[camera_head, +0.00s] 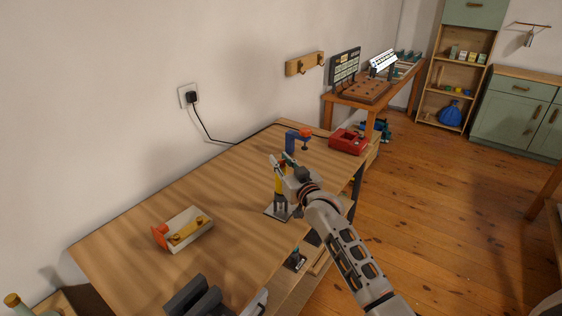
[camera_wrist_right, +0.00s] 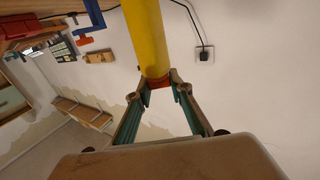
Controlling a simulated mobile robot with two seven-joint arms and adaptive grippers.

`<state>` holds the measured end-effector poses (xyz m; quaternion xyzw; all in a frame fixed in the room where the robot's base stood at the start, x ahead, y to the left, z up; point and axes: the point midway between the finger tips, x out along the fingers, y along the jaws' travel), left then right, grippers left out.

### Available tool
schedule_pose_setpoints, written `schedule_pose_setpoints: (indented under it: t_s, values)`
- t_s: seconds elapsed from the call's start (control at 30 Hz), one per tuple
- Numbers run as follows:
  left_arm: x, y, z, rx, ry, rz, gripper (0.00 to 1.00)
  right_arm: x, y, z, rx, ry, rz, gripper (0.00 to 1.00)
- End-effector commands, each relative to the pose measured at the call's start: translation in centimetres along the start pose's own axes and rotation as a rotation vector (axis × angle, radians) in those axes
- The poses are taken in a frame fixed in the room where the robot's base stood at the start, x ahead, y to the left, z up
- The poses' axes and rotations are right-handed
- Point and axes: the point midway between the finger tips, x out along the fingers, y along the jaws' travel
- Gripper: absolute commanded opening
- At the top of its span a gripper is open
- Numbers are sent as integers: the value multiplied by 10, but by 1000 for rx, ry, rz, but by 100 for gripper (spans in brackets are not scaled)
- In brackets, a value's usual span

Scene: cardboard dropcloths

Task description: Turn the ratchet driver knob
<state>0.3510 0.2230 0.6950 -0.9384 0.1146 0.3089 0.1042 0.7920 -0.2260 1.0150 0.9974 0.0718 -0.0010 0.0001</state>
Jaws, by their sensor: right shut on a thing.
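The ratchet driver stands upright in a grey stand (camera_head: 272,212) near the front edge of the wooden workbench. Its yellow body (camera_head: 277,183) shows just left of my right gripper (camera_head: 281,162). In the right wrist view the yellow body (camera_wrist_right: 143,35) rises from an orange-red band (camera_wrist_right: 157,82), which sits between the fingertips of my right gripper (camera_wrist_right: 160,88). The gripper is shut on this end of the driver, seemingly the knob. My gripper hides part of the driver in the head view. My left gripper is not clearly visible.
The bench holds a pale tray (camera_head: 185,238) with yellow and orange things, a blue and orange clamp (camera_head: 291,141) and a red box (camera_head: 348,141). Dark grey blocks (camera_head: 196,298) show at the bottom edge. The bench top (camera_head: 215,185) left of the driver is clear.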

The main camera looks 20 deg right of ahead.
Motion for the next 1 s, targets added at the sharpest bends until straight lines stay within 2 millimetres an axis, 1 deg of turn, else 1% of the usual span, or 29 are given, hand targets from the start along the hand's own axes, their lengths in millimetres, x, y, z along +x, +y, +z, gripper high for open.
schedule_pose_setpoints:
  t_s: [0.37,0.93,0.97,1.0]
  values:
    - [1,-4,-1,12,3,-1,0,0,-1,1,2,-1,99,0]
    - [0,2,-1,-5,1,1,0,0,-1,-1,0,2,115,0]
    - [0,2,-1,-5,0,1,0,0,-1,-1,0,2,115,28]
    - [0,2,0,-6,0,1,0,0,-1,-1,0,3,115,39]
